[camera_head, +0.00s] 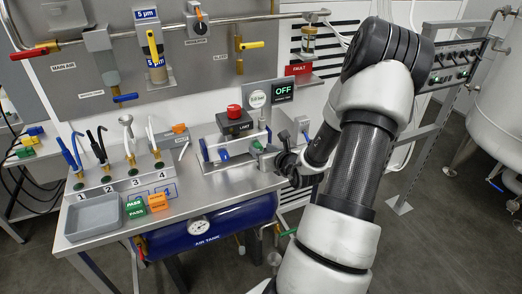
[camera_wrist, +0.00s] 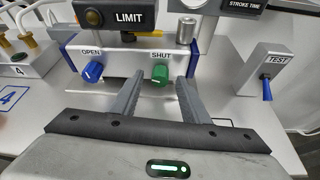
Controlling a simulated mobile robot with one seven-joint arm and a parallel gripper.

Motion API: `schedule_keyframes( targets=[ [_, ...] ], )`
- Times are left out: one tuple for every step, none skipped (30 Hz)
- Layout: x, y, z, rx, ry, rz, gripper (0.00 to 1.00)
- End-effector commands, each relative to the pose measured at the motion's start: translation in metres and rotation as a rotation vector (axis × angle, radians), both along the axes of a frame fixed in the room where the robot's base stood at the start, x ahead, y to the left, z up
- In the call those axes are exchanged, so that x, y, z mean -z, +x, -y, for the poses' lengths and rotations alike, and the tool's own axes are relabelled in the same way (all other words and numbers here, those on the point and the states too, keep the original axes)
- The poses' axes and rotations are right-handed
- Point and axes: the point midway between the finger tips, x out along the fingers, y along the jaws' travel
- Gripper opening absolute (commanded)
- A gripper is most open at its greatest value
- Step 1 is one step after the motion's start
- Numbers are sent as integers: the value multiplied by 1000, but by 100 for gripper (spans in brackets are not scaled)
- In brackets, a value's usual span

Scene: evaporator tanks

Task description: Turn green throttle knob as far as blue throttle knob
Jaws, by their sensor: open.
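The green throttle knob (camera_wrist: 160,73) sits on the front of a white block under the label SHUT in the wrist view. The blue throttle knob (camera_wrist: 92,72) sits to its left under the label OPEN, and its grip looks tilted. The green knob's grip looks closer to upright, though its exact angle is hard to tell. My gripper (camera_wrist: 157,82) is open, with its two fingers either side of the green knob in the picture and no clear contact.
A LIMIT box (camera_wrist: 118,17) stands above the knobs. A TEST switch box (camera_wrist: 264,70) with a blue lever stands to the right. In the head view, a grey tray (camera_head: 93,217), PASS tags (camera_head: 136,207) and numbered hose stands (camera_head: 120,178) occupy the bench's left side.

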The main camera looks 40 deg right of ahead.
Motion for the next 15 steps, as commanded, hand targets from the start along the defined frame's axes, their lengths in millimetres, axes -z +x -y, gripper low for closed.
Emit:
schedule_keyframes(
  targets=[
    [2,5,1,-1,0,1,42],
    [4,8,1,-1,-1,0,42],
    [5,10,2,0,-1,-1,42],
    [5,12,2,0,-1,-1,42],
    [6,13,3,0,-1,-1,42],
    [6,14,3,0,-1,-1,42],
    [6,14,3,0,-1,-1,42],
    [6,15,3,1,-1,0,42],
    [6,15,3,0,-1,-1,42],
    [6,15,3,1,-1,0,42],
    [6,15,3,1,-1,0,42],
    [6,15,3,1,-1,0,42],
    [6,15,3,1,-1,0,42],
    [6,15,3,1,-1,0,42],
    [6,15,3,1,-1,0,37]
  ],
)
